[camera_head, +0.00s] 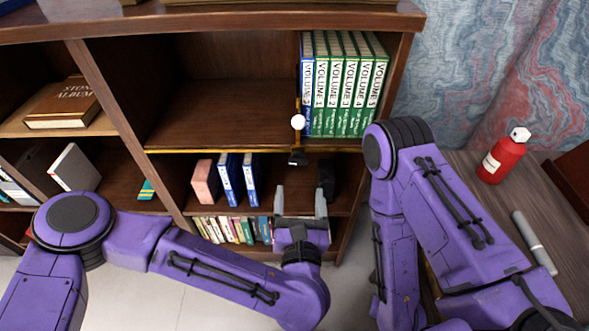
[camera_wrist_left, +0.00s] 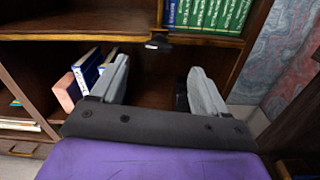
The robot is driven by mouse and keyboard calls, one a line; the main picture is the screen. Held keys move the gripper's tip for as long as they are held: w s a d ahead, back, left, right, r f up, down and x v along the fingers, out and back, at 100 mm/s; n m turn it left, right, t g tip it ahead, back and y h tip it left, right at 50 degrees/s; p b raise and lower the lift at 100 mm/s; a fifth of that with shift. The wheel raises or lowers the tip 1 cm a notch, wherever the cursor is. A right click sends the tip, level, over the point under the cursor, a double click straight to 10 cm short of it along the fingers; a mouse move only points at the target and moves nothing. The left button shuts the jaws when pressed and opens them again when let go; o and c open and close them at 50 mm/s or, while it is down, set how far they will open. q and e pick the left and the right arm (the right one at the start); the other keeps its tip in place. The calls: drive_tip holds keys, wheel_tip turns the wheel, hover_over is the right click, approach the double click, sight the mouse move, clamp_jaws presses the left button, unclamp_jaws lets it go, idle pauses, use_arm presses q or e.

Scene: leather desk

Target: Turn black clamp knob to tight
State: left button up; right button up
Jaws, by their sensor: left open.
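The black clamp knob (camera_head: 298,158) hangs just below the front edge of the shelf that holds the green volumes. It sits under a brass clamp bar with a white ball (camera_head: 298,122). The knob also shows in the left wrist view (camera_wrist_left: 158,43), beyond the fingertips and between them. My left gripper (camera_head: 300,193) is open and empty, below the knob in the head view, with its grey fingers pointing toward the bookcase. It also shows in the left wrist view (camera_wrist_left: 158,68). The fingers appear apart from the knob. My right gripper is not visible; only the right arm's links show.
Green and blue volumes (camera_head: 344,85) stand on the shelf above. Blue books (camera_head: 229,178), a pink book (camera_head: 205,182) and a dark object (camera_head: 326,175) stand on the lower shelf. A red bottle (camera_head: 501,158) and a grey marker (camera_head: 534,243) are on the desk at right.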

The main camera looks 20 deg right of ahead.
sight(299, 163)
use_arm(q)
drive_tip(key=x, duration=0.8)
drive_tip(key=shift+w+f, duration=0.15)
drive_tip(key=shift+w, duration=0.25)
drive_tip(key=shift+c, duration=0.3)
drive_tip(key=c, duration=1)
drive_tip(key=shift+d, duration=0.25)
drive_tip(key=shift+a, duration=0.15)
